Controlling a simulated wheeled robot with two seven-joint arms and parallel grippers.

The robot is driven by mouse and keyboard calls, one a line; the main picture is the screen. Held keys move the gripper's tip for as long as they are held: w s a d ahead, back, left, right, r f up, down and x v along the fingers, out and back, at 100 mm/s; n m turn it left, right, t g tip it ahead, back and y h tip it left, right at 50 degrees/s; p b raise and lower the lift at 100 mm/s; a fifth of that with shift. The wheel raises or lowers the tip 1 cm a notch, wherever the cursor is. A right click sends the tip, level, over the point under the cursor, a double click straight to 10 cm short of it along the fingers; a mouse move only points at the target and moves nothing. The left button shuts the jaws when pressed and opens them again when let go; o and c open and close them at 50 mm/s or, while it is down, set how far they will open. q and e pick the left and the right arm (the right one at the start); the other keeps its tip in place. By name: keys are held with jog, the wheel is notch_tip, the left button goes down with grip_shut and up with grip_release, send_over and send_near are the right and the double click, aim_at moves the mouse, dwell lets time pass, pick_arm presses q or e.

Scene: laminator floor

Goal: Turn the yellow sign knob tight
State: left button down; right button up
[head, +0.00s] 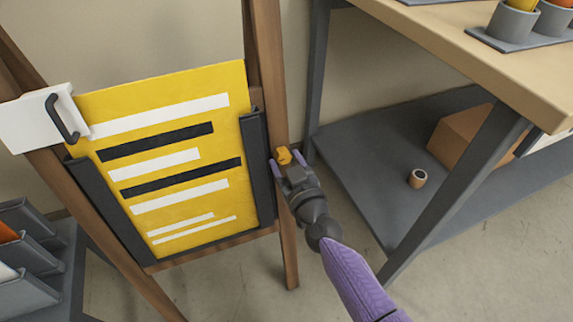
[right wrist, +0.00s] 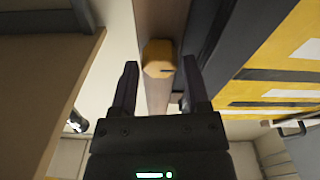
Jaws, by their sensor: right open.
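The yellow knob (head: 283,155) sits on the right wooden leg of the easel, beside the right edge of the yellow sign (head: 170,150). In the right wrist view the knob (right wrist: 158,58) is a faceted yellow piece with a small dark mark on its right side. My right gripper (head: 286,161) is open in front of the knob. In the right wrist view its fingertips (right wrist: 159,68) stand left and right of the knob, with gaps on both sides. I cannot tell how far the fingers reach over it. My left gripper is not in view.
A wooden-topped bench (head: 480,50) stands close on the right. Its grey lower shelf (head: 370,165) holds a cardboard box (head: 463,135) and a tape roll (head: 417,178). A white block with a dark handle (head: 45,118) is at the sign's upper left. Grey trays (head: 25,245) stand lower left.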

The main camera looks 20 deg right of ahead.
grip_shut()
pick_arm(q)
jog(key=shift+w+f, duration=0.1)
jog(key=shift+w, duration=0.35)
